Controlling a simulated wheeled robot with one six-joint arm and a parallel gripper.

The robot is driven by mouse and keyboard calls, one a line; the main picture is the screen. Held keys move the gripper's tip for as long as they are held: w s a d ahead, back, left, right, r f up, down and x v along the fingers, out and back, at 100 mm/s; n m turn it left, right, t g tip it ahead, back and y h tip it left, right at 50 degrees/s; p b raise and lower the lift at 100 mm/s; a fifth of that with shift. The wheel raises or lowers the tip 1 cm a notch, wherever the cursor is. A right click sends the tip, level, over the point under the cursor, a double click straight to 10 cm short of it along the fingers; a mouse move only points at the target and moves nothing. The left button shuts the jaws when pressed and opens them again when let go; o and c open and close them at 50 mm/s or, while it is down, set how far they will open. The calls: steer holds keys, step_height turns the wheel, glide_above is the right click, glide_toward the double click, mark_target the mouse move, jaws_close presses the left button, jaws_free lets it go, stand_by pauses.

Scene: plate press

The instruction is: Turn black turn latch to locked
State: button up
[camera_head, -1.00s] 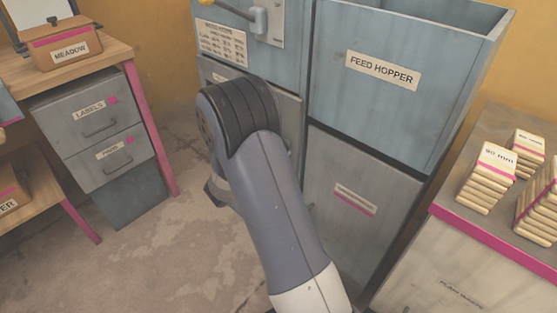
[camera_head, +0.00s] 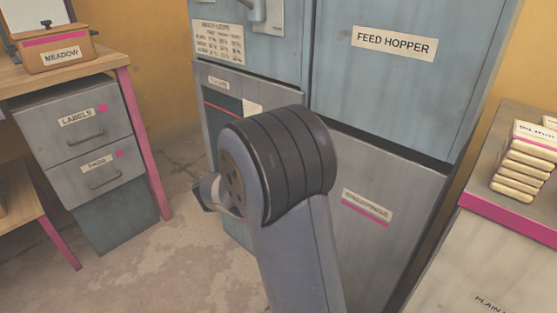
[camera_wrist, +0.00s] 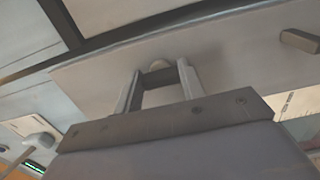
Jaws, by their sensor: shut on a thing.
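The wrist view shows my gripper (camera_wrist: 160,68) with its two fingers on either side of a small dark piece (camera_wrist: 160,77), which looks like the black turn latch. The fingers are closed on it, in front of a pale grey panel (camera_wrist: 95,78). The latch's exact angle is hard to tell. In the head view my arm's thick dark joint hides the gripper and the latch, in front of the lower grey panels of the press.
The blue feed hopper (camera_head: 395,85) stands above a lower grey panel (camera_head: 385,240). A dark area with a red line (camera_head: 228,108) shows left of my arm. A grey drawer cabinet (camera_head: 85,150) stands left, a pink-edged counter (camera_head: 500,215) right. Floor between is clear.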

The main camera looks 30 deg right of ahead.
stand_by(0.4)
steer(key=o, duration=1)
steer(key=p+v, duration=0.2)
steer(key=v, duration=0.8)
steer(key=shift+a+p, duration=0.35)
steer(key=shift+a, duration=0.05)
steer(key=shift+s+r, duration=0.1)
steer(key=shift+s, duration=0.05)
